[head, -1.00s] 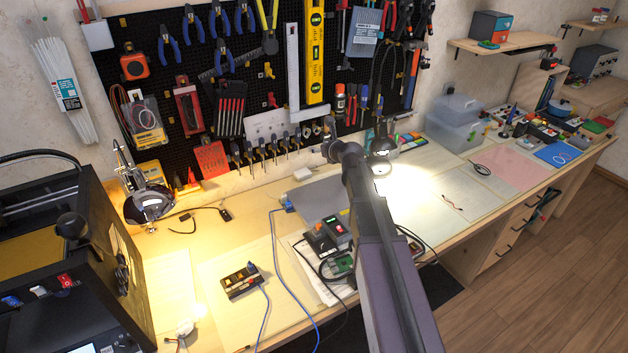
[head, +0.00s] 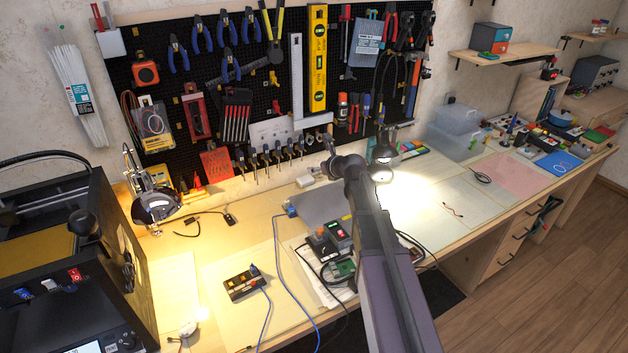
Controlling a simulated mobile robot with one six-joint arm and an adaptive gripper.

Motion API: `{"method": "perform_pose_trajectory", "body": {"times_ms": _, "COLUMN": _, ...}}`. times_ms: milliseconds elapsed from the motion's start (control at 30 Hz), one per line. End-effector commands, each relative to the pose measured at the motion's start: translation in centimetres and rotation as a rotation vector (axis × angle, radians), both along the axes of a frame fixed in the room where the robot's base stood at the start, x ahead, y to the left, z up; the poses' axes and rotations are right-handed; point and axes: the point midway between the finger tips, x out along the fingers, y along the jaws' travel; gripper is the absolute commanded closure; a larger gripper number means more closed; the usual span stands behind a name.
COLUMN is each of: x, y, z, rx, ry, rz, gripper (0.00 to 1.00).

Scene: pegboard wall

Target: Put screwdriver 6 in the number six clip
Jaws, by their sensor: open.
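A row of several small screwdrivers (head: 266,158) hangs upright in clips along the lower edge of the black pegboard, below a white sheet. Their numbers are too small to read, so I cannot tell which is screwdriver 6 or which clip is number six. My gripper (head: 326,142) is at the far end of my arm, at the right end of this row and close in front of the board. It is small and partly hidden by my own wrist. It is open, and I see nothing held in it.
A yellow level (head: 317,60) and a white square (head: 297,80) hang above the row. A desk lamp (head: 150,195) stands at left, beside a 3D printer (head: 60,260). Small electronic boxes (head: 330,238) and cables lie on the bench below my arm.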

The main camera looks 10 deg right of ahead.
Motion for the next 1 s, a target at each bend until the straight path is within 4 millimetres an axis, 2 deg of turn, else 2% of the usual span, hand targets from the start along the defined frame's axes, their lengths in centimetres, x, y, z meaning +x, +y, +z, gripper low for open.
{"method": "perform_pose_trajectory", "body": {"times_ms": 433, "x": -2.5, "y": 2.0, "z": -2.5, "rx": -0.082, "ry": 0.138, "rz": 0.164, "gripper": 0.30}}
{"method": "perform_pose_trajectory", "body": {"times_ms": 1000, "x": -2.9, "y": 2.1, "z": -2.8, "rx": -0.098, "ry": 0.158, "rz": 0.188, "gripper": 0.30}}
